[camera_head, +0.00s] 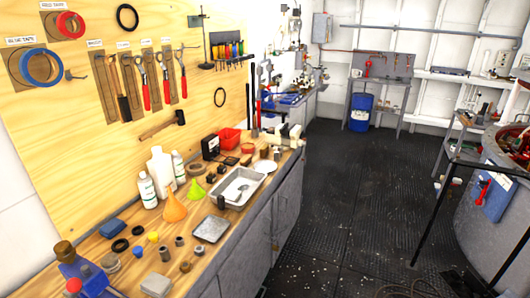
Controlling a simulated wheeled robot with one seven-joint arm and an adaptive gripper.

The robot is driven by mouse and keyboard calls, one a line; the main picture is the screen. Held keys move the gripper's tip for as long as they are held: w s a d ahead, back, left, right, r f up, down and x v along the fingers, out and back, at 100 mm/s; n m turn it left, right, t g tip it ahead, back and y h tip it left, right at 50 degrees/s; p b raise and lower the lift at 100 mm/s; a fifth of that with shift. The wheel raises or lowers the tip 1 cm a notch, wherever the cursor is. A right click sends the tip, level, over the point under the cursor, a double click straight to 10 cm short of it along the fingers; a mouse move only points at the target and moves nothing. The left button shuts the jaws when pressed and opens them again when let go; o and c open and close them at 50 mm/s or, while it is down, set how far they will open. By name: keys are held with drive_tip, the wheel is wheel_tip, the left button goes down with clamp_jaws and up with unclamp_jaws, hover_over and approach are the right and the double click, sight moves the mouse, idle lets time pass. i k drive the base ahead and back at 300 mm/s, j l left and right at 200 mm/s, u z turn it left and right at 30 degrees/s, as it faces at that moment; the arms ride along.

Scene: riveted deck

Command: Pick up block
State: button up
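A small blue block-shaped piece (112,228) lies on the wooden workbench (232,222) at the left. A pale grey block-like piece (156,284) lies near the bench's front end. Several small brown and dark pieces (229,161) lie further back, by a red bin. I cannot tell which of these is the task's block. My gripper is not in view, so its state and its distance from these pieces do not show.
Tools hang on the pegboard behind. The dark floor (330,205) right of the bench is largely clear.

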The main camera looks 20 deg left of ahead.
sight(264, 150)
drive_tip(key=i+j, duration=0.3)
drive_tip(key=i, duration=0.15)
drive_tip(key=i+j, duration=0.35)
drive_tip(key=i+j+u, duration=0.1)
drive_tip(key=i+j, duration=0.2)
drive_tip(key=i, duration=0.25)
drive_tip(key=i+j, duration=0.2)
drive_tip(key=i, duration=0.3)
drive_tip(key=i+j, duration=0.2)
drive_tip(key=i, duration=0.3)
drive_tip(key=i+j, duration=0.15)
drive_tip(key=i, duration=0.35)
drive_tip(key=j+u, duration=0.05)
